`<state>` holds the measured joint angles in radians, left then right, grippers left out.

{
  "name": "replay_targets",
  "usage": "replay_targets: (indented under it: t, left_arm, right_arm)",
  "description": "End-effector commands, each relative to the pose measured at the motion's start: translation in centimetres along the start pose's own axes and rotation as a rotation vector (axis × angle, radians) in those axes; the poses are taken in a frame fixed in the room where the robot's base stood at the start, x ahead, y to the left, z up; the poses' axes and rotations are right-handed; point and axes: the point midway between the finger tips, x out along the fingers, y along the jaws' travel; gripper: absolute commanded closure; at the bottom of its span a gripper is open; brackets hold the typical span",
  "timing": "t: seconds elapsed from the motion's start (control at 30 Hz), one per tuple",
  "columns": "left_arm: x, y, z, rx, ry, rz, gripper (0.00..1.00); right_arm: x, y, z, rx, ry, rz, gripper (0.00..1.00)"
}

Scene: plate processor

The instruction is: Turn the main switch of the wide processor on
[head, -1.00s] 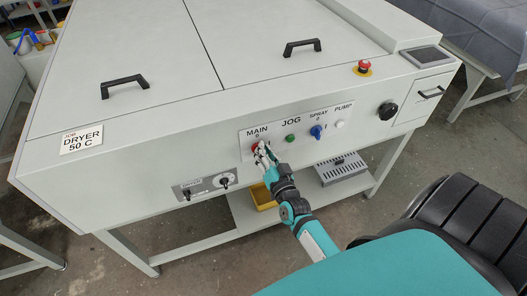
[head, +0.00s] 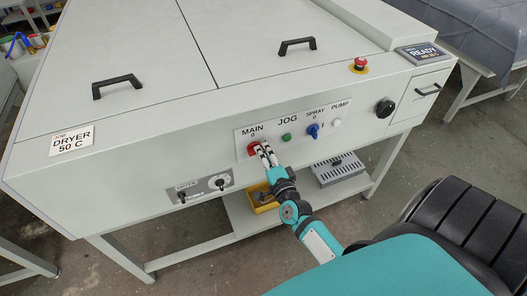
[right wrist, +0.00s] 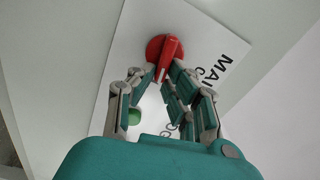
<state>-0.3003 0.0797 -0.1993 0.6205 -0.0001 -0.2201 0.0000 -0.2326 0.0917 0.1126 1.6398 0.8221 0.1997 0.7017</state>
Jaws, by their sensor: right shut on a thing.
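The wide processor (head: 150,170) is a large pale grey cabinet with a control panel on its front. The red main switch (head: 254,148) is at the panel's left end, under the MAIN label. My right gripper (head: 265,149) is at this switch and partly covers it. In the right wrist view the red switch (right wrist: 157,46) has a raised handle, and the fingertips are shut on it from both sides. The display (head: 422,52) on the processor's top right is lit and reads READY. My left gripper is not in view.
A green JOG button (head: 286,138), a blue SPRAY knob (head: 313,131) and a white PUMP button (head: 337,123) are to the right of the switch. A dryer panel (head: 204,189) is lower left. A red emergency stop (head: 360,64) stands on top.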

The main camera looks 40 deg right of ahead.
Motion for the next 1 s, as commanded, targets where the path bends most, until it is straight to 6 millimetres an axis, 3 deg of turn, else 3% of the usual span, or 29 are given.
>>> replay_targets:
  t: [0.4,0.93,0.97,1.0]
  left_arm:
    - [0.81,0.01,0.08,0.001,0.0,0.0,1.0]
    - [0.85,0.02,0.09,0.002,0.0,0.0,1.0]
    - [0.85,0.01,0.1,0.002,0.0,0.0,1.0]
    - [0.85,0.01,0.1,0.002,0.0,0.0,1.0]
  right_arm:
    - [-0.03,0.41,0.02,0.17,0.0,0.001,1.0]
    - [-0.04,0.44,0.03,0.19,0.0,0.002,1.0]
    - [-0.04,0.44,0.03,0.19,0.0,0.002,0.84]
    - [-0.04,0.44,0.03,0.19,0.0,0.002,0.79]
